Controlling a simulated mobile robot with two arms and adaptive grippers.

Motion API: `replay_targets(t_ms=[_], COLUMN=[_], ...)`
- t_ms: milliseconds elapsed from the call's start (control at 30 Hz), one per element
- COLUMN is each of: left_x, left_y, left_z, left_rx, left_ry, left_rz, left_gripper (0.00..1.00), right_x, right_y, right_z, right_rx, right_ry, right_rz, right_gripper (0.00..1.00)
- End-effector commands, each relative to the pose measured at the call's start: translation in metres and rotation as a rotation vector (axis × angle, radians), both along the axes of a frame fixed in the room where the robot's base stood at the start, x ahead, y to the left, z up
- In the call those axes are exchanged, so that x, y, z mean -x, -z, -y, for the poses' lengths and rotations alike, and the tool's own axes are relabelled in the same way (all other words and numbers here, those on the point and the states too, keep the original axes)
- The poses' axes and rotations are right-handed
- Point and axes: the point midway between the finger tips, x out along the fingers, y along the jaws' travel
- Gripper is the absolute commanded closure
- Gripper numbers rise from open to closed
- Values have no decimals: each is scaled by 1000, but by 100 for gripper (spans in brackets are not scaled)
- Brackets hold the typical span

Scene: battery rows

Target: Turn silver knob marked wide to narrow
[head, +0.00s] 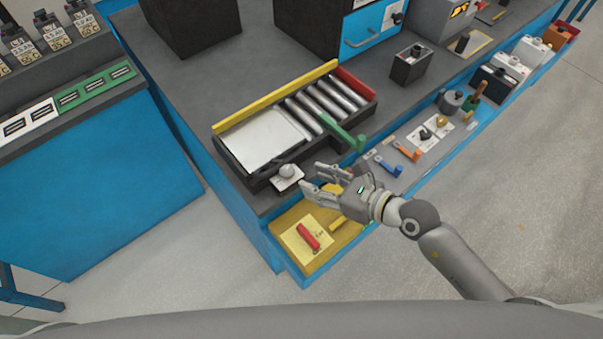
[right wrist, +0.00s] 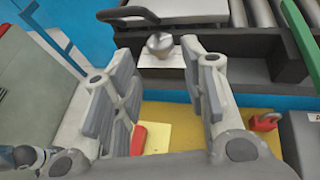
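The silver knob (head: 287,171) sits on a small white plate (head: 288,184) at the front left of the roller tray on the bench. In the right wrist view the knob (right wrist: 160,43) shows just beyond and between my fingertips. Any marking on the plate is too small to read. My right gripper (head: 308,183) is open, with its fingers pointing left at the knob. A gap between its fingers is clear in the right wrist view (right wrist: 165,50), and nothing is held. My left gripper is not in view.
The roller tray (head: 225,152) has a green handle (head: 345,135) at its right. Below is a yellow panel (head: 285,218) with a red handle (head: 307,236). Orange and blue levers (head: 408,151) stand right of my gripper. The floor in front is clear.

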Motion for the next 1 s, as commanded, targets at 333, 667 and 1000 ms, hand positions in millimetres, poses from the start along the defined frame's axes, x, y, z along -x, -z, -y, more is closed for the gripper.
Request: replay_targets(t_ms=[333, 667, 1000], left_x=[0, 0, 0], left_y=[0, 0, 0], left_z=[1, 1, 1], left_rx=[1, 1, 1], left_ry=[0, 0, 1], left_rz=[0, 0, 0], left_gripper=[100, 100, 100], right_x=[20, 20, 17], right_y=[-13, -13, -30], right_z=[24, 24, 18], right_rx=[1, -1, -101], right_ry=[0, 0, 35], right_rz=[1, 1, -2], right_gripper=[60, 60, 60])
